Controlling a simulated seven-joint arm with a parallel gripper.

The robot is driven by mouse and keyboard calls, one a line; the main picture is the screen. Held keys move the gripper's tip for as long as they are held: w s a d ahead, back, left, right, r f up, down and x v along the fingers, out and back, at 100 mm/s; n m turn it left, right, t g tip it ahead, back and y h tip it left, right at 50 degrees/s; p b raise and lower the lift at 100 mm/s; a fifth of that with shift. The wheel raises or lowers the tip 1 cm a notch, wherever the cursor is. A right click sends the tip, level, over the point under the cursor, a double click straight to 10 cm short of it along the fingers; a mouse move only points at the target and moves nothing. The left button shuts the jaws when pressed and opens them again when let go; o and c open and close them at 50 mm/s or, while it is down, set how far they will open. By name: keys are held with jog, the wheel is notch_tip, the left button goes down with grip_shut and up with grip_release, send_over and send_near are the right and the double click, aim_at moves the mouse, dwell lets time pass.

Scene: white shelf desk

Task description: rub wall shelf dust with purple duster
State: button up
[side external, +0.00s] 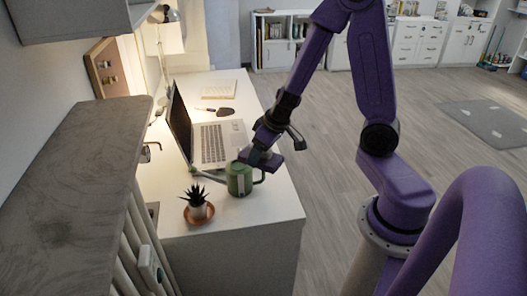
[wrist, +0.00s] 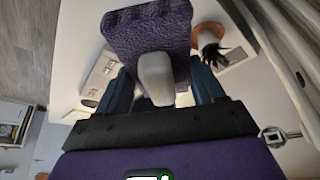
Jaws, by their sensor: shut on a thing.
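The purple duster (wrist: 148,30) has a textured purple pad and a light grey handle (wrist: 156,78). My gripper (wrist: 163,88) is shut on this handle, with a dark finger on each side. A long shelf-like board (side external: 75,185) with a mottled grey-brown top is at the left, apart from the duster. I cannot tell which marks on it are dust.
A wall cabinet (side external: 80,18) hangs at the upper left. A lamp (side external: 163,14) is at the back.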

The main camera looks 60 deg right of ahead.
jog(key=s+a+r+n+g+y, duration=0.1)
jog(key=a+r+n, duration=0.3)
jog(key=a, duration=0.5)
jog(key=s+a+r+n+g+y, duration=0.1)
jog(key=a+r+n+g+y, duration=0.1)
jog(key=a+n, duration=0.65)
jog(key=s+a+r+n+g+y, duration=0.1)
jog(key=a+r+n, duration=0.2)
jog(key=a, duration=0.8)
jog(key=s+a+r+n+g, duration=0.3)
jog(key=s+a+r+n, duration=0.65)
jog(key=a+r, duration=0.25)
jog(key=w+a+r+m+t, duration=0.3)
jog(key=w+a+r+m, duration=0.55)
jog(key=a, duration=0.25)
jog(key=shift+m, duration=0.25)
jog(key=shift+w+d+f, duration=0.1)
jog(key=shift+d+f, duration=0.05)
jog(key=shift+f, duration=1.35)
jog(key=shift+w+d+f, duration=0.1)
jog(key=shift+f, duration=1.4)
jog(key=shift+f, duration=1)
